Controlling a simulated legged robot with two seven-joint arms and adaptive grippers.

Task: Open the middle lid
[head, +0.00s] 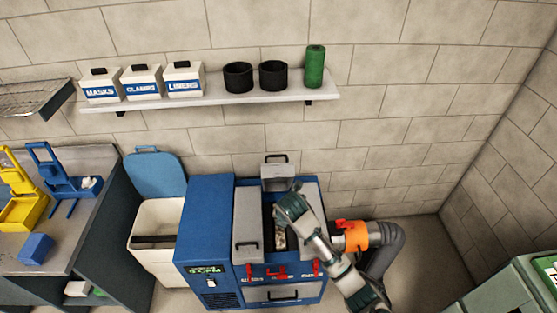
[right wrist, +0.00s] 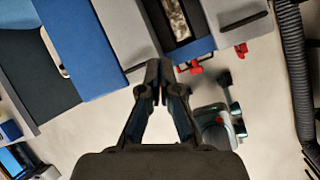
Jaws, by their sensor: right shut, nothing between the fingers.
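The blue machine (head: 205,220) stands against the wall and has grey lids on top. The middle lid (head: 277,174) stands raised at the back, its dark handle at the top. Below it the middle opening (head: 280,238) is uncovered, with mottled grey-brown material inside; the opening also shows in the right wrist view (right wrist: 178,20). The left lid (head: 247,215) lies closed. The right lid is mostly hidden behind my right arm. My right gripper (right wrist: 157,75) is shut and empty; in the head view my arm hides its fingertips. My left gripper is out of view.
Red latches (head: 277,273) line the machine's front. A hose with an orange collar (head: 355,236) stands close at the right. A white bin (head: 155,235) with a raised blue lid stands left. A wall shelf (head: 215,101) holds boxes, black cups and a green roll.

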